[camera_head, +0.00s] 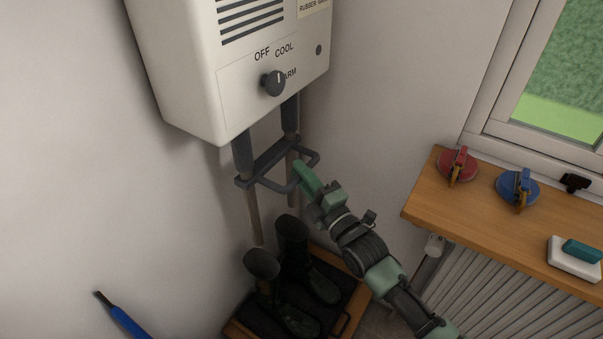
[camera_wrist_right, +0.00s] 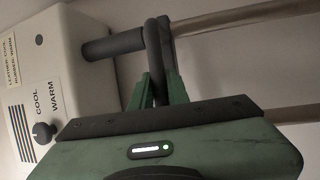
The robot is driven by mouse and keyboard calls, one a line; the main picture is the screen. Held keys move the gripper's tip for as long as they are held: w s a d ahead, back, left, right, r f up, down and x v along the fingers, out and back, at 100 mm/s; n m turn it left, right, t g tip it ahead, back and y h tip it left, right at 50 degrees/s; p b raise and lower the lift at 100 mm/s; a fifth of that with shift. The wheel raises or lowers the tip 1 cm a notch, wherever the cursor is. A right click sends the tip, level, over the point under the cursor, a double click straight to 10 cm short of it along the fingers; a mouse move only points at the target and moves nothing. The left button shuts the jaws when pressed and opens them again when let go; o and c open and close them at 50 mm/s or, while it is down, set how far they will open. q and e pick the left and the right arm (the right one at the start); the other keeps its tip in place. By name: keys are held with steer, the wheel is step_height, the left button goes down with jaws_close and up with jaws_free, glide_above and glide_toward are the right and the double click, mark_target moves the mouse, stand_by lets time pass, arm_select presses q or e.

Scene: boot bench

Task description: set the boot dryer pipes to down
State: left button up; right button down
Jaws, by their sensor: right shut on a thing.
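The boot dryer (camera_head: 205,70) is a white wall box with a dark knob (camera_head: 273,84) and OFF, COOL and WARM labels. Two pipes (camera_head: 254,215) hang below it, dark sleeves above and thin grey-brown tubes below, joined by a dark crossbar with a looped handle (camera_head: 270,184). My right gripper (camera_head: 303,178) is shut on this handle; the right wrist view shows its green fingers (camera_wrist_right: 158,92) on either side of the dark bar (camera_wrist_right: 153,45). Boots (camera_head: 262,264) stand below, their openings just under the pipe ends in the picture. My left gripper is not in view.
The boots stand on a dark, wood-edged tray (camera_head: 352,312). At right, a wooden sill (camera_head: 428,200) holds a red disc (camera_head: 457,162), a blue disc (camera_head: 517,186) and a white dish (camera_head: 573,262) above a radiator (camera_head: 490,285). A blue handle (camera_head: 128,323) shows at lower left.

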step_height(320, 180, down, 9)
steer(key=b, duration=0.5)
steer(key=c, duration=1.4)
jaws_free()
steer(key=shift+r, duration=0.1)
steer(key=shift+o, duration=0.2)
steer(key=v, duration=0.8)
steer(key=shift+b, duration=0.3)
steer(key=shift+w, duration=0.1)
